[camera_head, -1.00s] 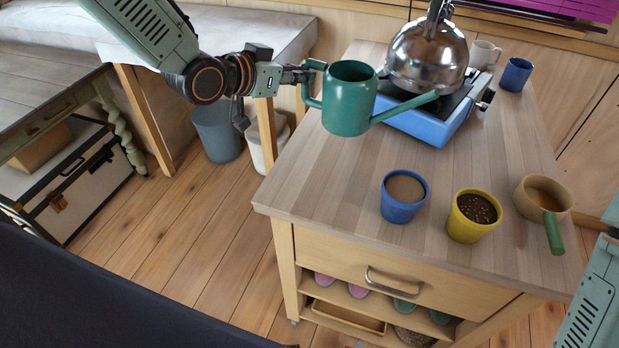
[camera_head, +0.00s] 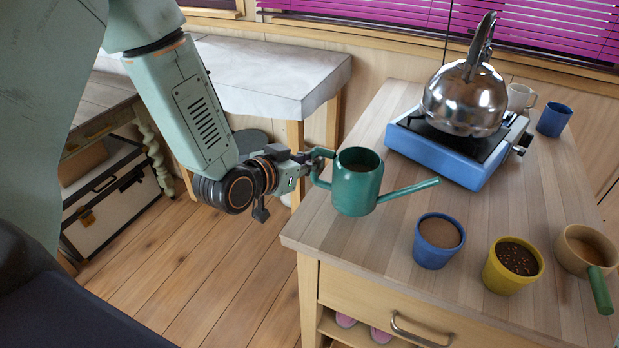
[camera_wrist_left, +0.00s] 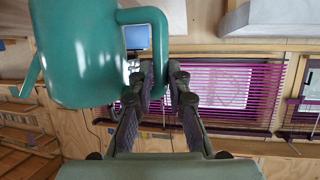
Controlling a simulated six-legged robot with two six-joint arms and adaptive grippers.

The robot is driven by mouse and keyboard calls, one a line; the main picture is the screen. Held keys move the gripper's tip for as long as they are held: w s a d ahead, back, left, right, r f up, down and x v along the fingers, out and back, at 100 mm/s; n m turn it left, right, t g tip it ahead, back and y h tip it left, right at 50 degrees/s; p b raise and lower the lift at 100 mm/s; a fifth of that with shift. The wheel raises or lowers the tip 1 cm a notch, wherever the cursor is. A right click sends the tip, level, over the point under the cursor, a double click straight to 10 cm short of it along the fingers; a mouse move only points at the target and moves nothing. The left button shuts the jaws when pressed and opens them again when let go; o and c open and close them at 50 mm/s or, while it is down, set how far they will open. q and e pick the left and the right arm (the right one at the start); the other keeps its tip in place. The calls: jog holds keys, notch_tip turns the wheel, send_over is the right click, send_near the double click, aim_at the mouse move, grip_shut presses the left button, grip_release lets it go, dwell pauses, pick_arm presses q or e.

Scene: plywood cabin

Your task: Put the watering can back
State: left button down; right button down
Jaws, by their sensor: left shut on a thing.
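The green watering can (camera_head: 356,184) is upright at the left edge of the wooden worktop (camera_head: 390,255), its spout pointing right. Its lower part overlaps the worktop in the head view, and I cannot tell whether its base touches the wood. My left gripper (camera_head: 318,160) is shut on the can's handle from the left. In the left wrist view the can (camera_wrist_left: 85,55) fills the upper left and its handle passes between the fingers (camera_wrist_left: 162,85). My right gripper is not in view.
On the worktop, a metal kettle (camera_head: 465,98) stands on a blue stove (camera_head: 440,157). A blue pot (camera_head: 433,256), a yellow pot (camera_head: 497,275) and a tan pan with a green handle (camera_head: 601,290) stand in front. A white mug (camera_head: 518,97) and a blue cup (camera_head: 553,121) are behind.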

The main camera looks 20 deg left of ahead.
aim_at(311, 176)
pick_arm(q)
jog(key=f, duration=0.3)
jog(key=shift+s+a, duration=0.2)
jog(key=shift+w+d+f, duration=0.2)
jog(key=shift+w+f, duration=0.1)
jog(key=shift+f, duration=0.05)
jog(key=shift+s+a+f+b, duration=0.1)
jog(key=shift+s+a+b, duration=0.1)
jog(key=shift+s+b, duration=0.15)
jog(key=c, duration=1.7)
grip_release()
jog(key=o, duration=0.4)
jog(key=shift+w+d+f, duration=0.15)
jog(key=shift+w, duration=0.1)
jog(key=shift+s, duration=0.1)
